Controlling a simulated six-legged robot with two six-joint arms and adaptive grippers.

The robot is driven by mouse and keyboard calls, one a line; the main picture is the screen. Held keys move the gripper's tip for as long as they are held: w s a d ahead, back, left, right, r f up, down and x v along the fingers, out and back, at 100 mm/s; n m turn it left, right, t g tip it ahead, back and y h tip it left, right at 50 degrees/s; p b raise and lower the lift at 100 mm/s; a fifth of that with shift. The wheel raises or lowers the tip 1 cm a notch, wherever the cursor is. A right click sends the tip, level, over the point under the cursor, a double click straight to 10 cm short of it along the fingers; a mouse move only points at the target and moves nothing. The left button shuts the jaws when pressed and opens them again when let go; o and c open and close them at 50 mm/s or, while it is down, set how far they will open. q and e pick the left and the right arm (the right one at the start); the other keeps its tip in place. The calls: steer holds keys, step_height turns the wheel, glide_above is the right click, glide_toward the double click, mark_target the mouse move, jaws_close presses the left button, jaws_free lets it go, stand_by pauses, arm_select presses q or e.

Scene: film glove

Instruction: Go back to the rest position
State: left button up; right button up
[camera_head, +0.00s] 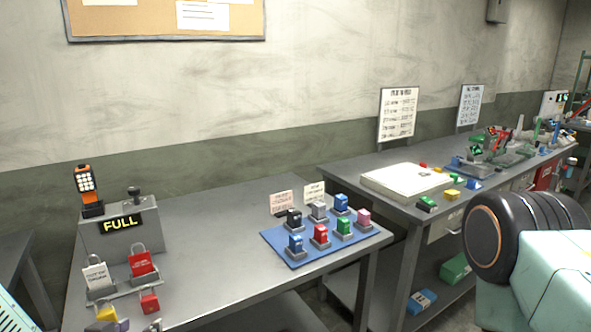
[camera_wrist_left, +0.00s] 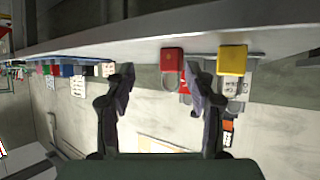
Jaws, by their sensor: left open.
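My left gripper (camera_wrist_left: 161,72) shows in the left wrist view with its two dark fingers spread apart and nothing between them. That view looks upside down, with the grey table (camera_wrist_left: 60,42) along its top. A red padlock (camera_wrist_left: 172,60) and a yellow padlock (camera_wrist_left: 233,60) appear beyond the fingertips, apart from them.
The near table (camera_head: 220,225) holds a grey box reading FULL (camera_head: 121,224), an orange handheld device (camera_head: 87,188), tagged padlocks (camera_head: 142,262) and a blue mat (camera_head: 290,259) with several coloured blocks. A second bench (camera_head: 348,170) stands right. The near table's middle is clear.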

arm_select(q)
steer(key=s+d+f+g, duration=0.35)
steer(key=s+f, duration=0.25)
steer(key=s, duration=0.5)
steer(key=s+d+f+g, duration=0.2)
steer(key=s+f+g, duration=0.3)
steer(key=s, duration=0.5)
steer(key=s+d+f+g, duration=0.2)
steer(key=s+f+g, duration=0.3)
steer(key=s, duration=0.6)
step_height(320, 180, down, 10)
steer(key=t+b, duration=0.1)
steer(key=b, duration=0.8)
